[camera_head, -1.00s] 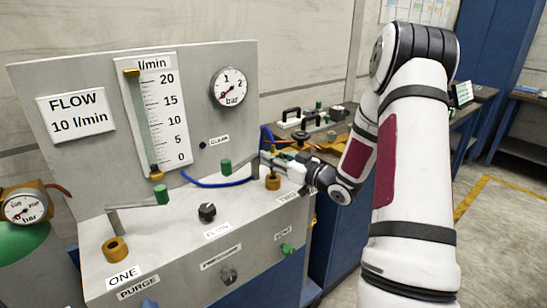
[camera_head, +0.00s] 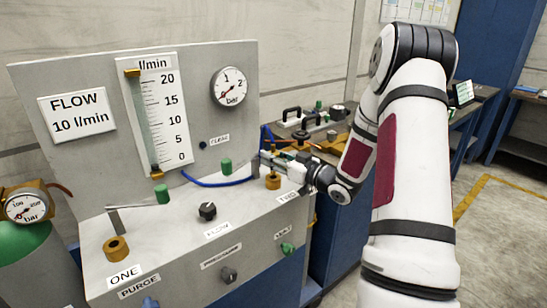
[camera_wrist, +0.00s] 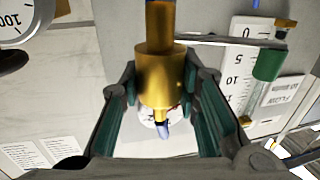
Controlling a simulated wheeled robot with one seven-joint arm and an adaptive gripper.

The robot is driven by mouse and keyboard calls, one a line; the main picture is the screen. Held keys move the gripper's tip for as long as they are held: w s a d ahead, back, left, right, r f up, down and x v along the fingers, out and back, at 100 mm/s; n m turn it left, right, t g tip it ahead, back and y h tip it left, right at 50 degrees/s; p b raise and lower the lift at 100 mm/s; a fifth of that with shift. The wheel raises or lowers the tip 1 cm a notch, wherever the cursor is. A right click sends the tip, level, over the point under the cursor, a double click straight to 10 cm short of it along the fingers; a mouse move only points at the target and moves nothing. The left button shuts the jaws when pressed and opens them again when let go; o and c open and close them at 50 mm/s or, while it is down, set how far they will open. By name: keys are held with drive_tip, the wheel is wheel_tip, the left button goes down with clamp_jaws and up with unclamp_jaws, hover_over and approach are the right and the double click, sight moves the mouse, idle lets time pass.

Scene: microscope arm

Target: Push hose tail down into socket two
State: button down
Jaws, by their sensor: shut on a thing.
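Socket two (camera_head: 273,183) is a brass fitting at the right end of the bench top, beside its TWO label. My gripper (camera_head: 274,162) is at this fitting, reaching in from the right. In the wrist view, the green-padded fingers (camera_wrist: 160,105) stand either side of a brass piece (camera_wrist: 160,75) with a narrow blue end (camera_wrist: 162,130). They are shut on the hose tail. The fingers partly hide the joint, so I cannot tell how deep the tail sits. A blue hose (camera_head: 215,184) runs along the bench top behind.
A grey lever with a green knob (camera_head: 225,166) stands just left of socket two. Socket one (camera_head: 116,248), also brass, is at the front left with its own lever (camera_head: 162,194). The upright panel (camera_head: 90,75) bounds the back. A black knob (camera_head: 207,211) stands between the sockets.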

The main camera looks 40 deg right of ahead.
sight(274, 173)
drive_tip(key=shift+f+b, duration=0.8)
drive_tip(key=shift+f, duration=1.2)
idle(0.4)
drive_tip(key=c, duration=1.1)
unclamp_jaws()
drive_tip(key=v, duration=1.2)
drive_tip(key=shift+w, duration=0.1)
